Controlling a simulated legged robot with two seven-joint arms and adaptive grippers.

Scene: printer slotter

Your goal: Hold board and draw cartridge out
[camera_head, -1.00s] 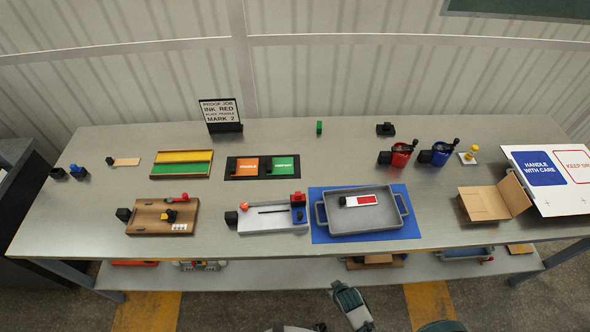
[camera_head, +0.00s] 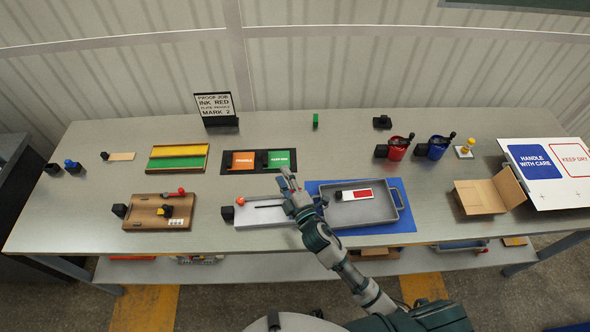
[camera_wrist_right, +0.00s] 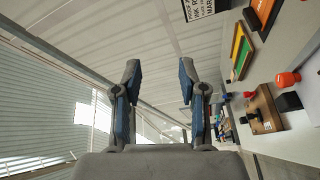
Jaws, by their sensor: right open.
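A pale grey board (camera_head: 262,217) with a long slot lies at the table's front, with an orange ball (camera_head: 240,201) and a black block (camera_head: 228,213) at its left end. My right gripper (camera_head: 287,182) is open and empty, above the board's right part; my arm hides that end. A white and red cartridge-like piece (camera_head: 358,194) lies in a grey tray (camera_head: 362,218). A wooden board (camera_head: 145,222) with small parts on it lies to the left; it also shows in the right wrist view (camera_wrist_right: 268,104). My left gripper is not in view.
The tray stands on a blue mat (camera_head: 405,222). Behind the grey board are orange (camera_head: 243,161) and green (camera_head: 279,159) panels. A sign (camera_head: 215,104) stands behind them. Red (camera_head: 397,150) and blue (camera_head: 434,149) cups and a cardboard box (camera_head: 480,197) are at right.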

